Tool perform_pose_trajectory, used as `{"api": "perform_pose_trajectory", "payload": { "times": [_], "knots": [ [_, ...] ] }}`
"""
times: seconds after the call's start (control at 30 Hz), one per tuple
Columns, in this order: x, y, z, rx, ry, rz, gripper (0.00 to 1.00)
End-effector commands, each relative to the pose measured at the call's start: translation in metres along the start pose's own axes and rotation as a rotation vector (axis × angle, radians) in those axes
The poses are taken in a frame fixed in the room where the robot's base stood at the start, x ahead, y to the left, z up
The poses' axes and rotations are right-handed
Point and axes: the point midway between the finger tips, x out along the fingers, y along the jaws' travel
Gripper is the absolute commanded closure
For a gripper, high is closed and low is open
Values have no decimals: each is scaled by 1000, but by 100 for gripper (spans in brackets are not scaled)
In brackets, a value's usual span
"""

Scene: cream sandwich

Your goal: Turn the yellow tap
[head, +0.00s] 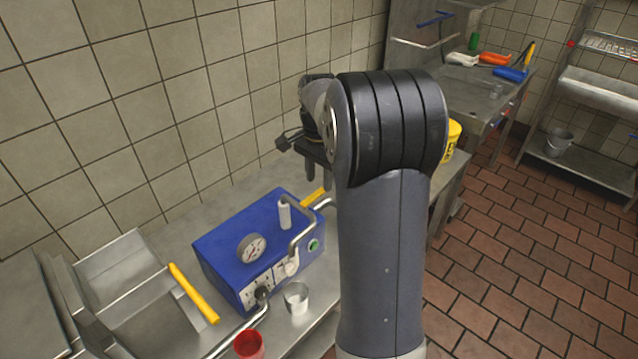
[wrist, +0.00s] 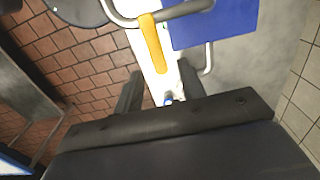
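A yellow tap lever (head: 312,197) is at the far right end of the blue box (head: 225,240), partly hidden by my arm. In the wrist view the yellow lever (wrist: 154,45) hangs from a grey pipe (wrist: 185,11) beside the blue box (wrist: 215,25). My gripper (head: 318,186) is above the lever in the head view. In the wrist view my gripper (wrist: 159,70) is open, its two dark fingers apart. The lever's free end shows between the fingertips; I cannot tell the depth gap. Nothing is seen held.
Another yellow handle (head: 193,293) is at the left by a steel tray. A metal cup (head: 296,298) and red cup (head: 249,345) stand in front of the box. Bent pipes and a gauge (head: 251,248) are on the box. A tiled wall is behind.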

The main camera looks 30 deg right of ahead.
Motion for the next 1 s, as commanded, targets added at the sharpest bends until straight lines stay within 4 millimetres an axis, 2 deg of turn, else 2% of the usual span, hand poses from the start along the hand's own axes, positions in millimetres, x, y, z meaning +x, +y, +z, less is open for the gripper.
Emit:
{"api": "perform_pose_trajectory", "payload": {
  "times": [0.2, 0.4, 0.63, 0.87, 1.0],
  "knots": [
    [-46, -1, -1, 0, 3, -5, 62],
    [-75, -1, 0, -1, 2, -2, 62],
    [-84, 0, 0, -1, 0, 0, 62],
    [-83, 0, 0, -1, 0, 0, 62],
    [-75, 0, 0, -1, -1, 1, 62]
  ]
}}
